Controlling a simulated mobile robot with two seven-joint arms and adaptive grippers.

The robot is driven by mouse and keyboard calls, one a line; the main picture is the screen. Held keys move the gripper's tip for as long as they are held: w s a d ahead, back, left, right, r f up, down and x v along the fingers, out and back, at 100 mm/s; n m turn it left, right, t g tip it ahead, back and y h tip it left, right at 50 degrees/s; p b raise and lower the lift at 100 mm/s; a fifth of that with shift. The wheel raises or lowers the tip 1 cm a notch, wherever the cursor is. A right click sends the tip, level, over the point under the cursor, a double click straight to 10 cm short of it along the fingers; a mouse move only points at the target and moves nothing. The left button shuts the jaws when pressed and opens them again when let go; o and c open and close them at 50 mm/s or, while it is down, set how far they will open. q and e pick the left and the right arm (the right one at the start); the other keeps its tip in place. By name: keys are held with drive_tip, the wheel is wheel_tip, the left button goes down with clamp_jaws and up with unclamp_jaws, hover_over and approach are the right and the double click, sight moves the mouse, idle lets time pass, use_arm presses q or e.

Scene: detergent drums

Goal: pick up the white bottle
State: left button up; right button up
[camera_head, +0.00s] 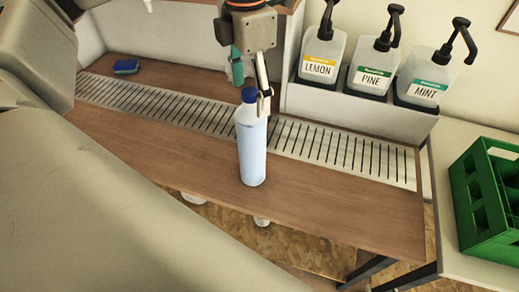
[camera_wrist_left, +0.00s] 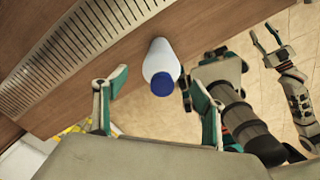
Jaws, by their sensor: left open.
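The white bottle (camera_head: 251,150) with a blue cap stands upright on the wooden counter (camera_head: 330,205), in front of the slotted metal strip. My left gripper (camera_head: 252,88) is open and reaches down from the top of the head view, at the height of the cap. One finger shows just beside the cap and partly overlaps it. In the left wrist view the bottle (camera_wrist_left: 160,58) shows beyond and between the two spread fingers of my left gripper (camera_wrist_left: 157,84), cap toward the camera. Contact cannot be told.
Three pump bottles labelled lemon (camera_head: 319,62), pine (camera_head: 372,70) and mint (camera_head: 424,82) stand in a white holder behind. A green crate (camera_head: 480,205) sits on the right-hand table. A blue sponge (camera_head: 126,66) lies at the left. The counter right of the bottle is clear.

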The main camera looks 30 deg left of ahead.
sight(251, 130)
use_arm(q)
drive_tip(key=shift+w+a+f, duration=0.1)
drive_tip(key=shift+a+f, duration=0.15)
drive_tip(key=shift+f, duration=0.45)
drive_tip(key=f, duration=0.7)
drive_tip(key=shift+s+d+f+b, duration=0.1)
drive_tip(key=shift+s+d+b, duration=0.15)
drive_tip(key=shift+d+b, duration=0.15)
drive_tip(key=c, duration=1.9)
clamp_jaws()
drive_tip(key=shift+r, duration=0.2)
